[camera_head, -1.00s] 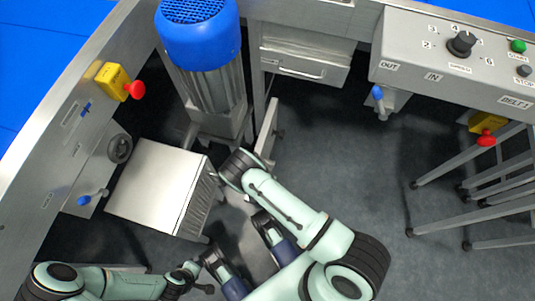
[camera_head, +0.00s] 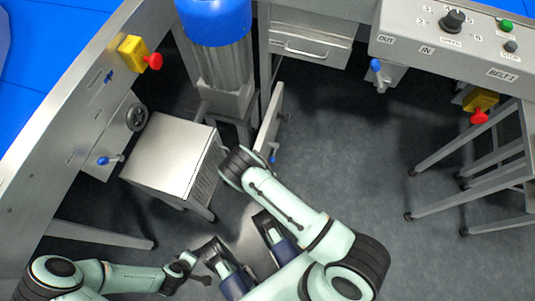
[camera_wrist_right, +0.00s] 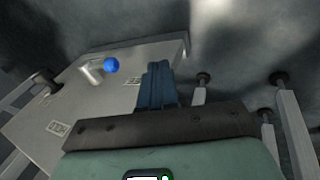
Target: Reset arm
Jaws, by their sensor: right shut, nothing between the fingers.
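My right arm (camera_head: 290,205) comes in from the bottom right of the head view and is folded, with its dark joint near the middle. In the right wrist view my right gripper (camera_wrist_right: 157,85) shows dark blue fingers, shut together and empty. They point away over the floor, in front of a grey panel, apart from it as far as I can tell. My left arm (camera_head: 120,279) lies low along the bottom left of the head view, bent.
A silver cabinet (camera_head: 172,155) stands left of the right arm's joint, below a blue-topped motor (camera_head: 215,20). A control panel (camera_head: 440,45) and metal stand legs (camera_head: 465,170) are at right. A metal frame with a red stop button (camera_head: 154,62) runs along the left. Grey floor (camera_head: 345,160) is clear at centre right.

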